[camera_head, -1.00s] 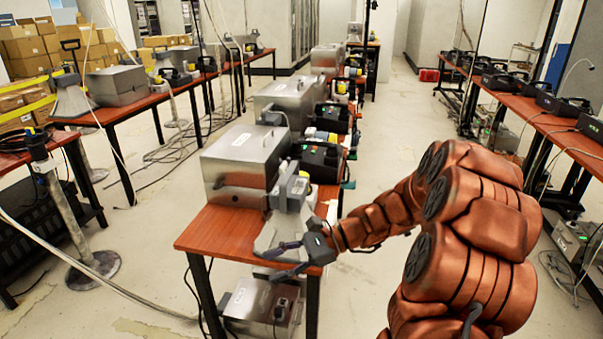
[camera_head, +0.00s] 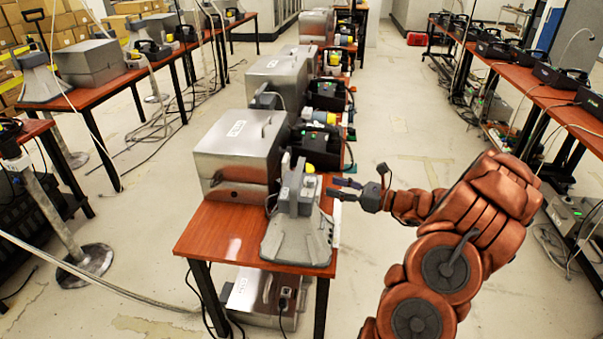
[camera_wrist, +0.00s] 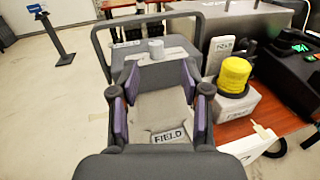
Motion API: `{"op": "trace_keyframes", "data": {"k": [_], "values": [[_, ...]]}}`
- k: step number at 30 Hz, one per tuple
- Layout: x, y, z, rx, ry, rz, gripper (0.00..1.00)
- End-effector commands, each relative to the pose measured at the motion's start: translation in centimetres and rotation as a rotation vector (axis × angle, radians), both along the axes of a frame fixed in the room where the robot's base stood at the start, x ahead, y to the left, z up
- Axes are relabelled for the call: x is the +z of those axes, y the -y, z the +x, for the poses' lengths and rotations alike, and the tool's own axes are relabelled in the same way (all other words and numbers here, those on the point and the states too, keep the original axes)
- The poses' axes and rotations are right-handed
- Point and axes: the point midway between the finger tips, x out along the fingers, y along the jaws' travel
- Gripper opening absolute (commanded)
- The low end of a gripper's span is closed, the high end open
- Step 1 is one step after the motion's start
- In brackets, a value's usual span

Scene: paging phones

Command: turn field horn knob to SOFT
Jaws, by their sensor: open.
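The field horn (camera_head: 298,225) is a grey flared unit at the front end of the red-brown table. In the wrist view, its grey body (camera_wrist: 160,105) carries a FIELD label (camera_wrist: 170,136). A small grey round knob (camera_wrist: 156,49) stands on a pale plate beyond the fingertips; its setting marks are too small to read. My gripper (camera_head: 345,189) is just right of the horn's upper part. It is open, with purple-padded fingers (camera_wrist: 158,82) on either side of the view of the horn body. Nothing is held. I cannot tell whether a finger touches the horn.
A yellow cap (camera_wrist: 235,76) on a pale block sits right of the fingers in the wrist view. A large metal box (camera_head: 237,150) stands behind the horn on the table (camera_head: 215,235). The aisle floor (camera_head: 400,130) to the right is clear.

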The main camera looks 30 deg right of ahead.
Motion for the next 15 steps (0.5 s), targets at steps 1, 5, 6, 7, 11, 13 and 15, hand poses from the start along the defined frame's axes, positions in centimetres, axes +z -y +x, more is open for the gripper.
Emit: {"op": "trace_keyframes", "data": {"k": [1,5,6,7,11,13,15], "values": [[0.1,-0.6,0.5,0.007,0.000,0.001,0.47],[0.2,-2.2,2.2,0.020,-0.002,0.001,0.47],[0.2,-2.7,2.7,0.023,-0.001,0.001,0.47],[0.2,-3.0,3.2,0.024,-0.002,0.002,0.47],[0.2,-4.2,4.7,0.025,0.000,0.001,0.47],[0.2,-4.6,5.3,0.025,0.000,0.001,0.47],[0.2,-4.9,5.8,0.024,0.000,0.001,0.47]]}}
